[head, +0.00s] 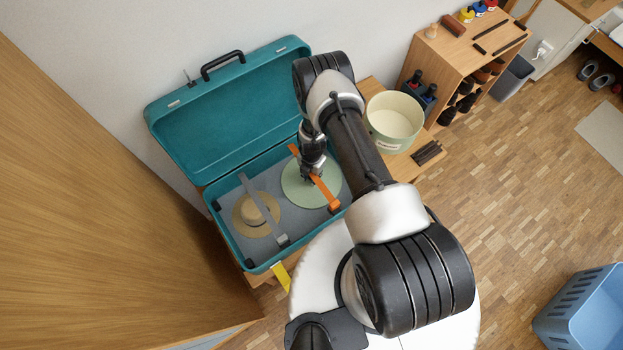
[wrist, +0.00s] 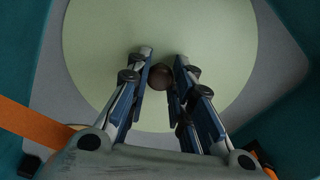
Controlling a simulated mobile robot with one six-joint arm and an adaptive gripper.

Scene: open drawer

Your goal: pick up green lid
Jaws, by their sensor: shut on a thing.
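The green lid (head: 298,192) is a round pale green disc in the right part of the open teal suitcase (head: 231,247). In the wrist view the lid (wrist: 100,40) fills much of the upper picture, with a dark brown round knob (wrist: 161,76) on it. My gripper (head: 311,175) is over the lid, and in the wrist view its fingers (wrist: 160,66) are shut on the knob from both sides. I cannot tell whether the lid is lifted off the suitcase floor.
An orange strap (head: 327,195) crosses the lid close beside my gripper. A straw hat (head: 253,212) under a grey strap (head: 262,208) lies left in the suitcase. The suitcase's raised cover stands behind. A cream pot (head: 394,122) and a wooden shelf (head: 452,65) stand to the right.

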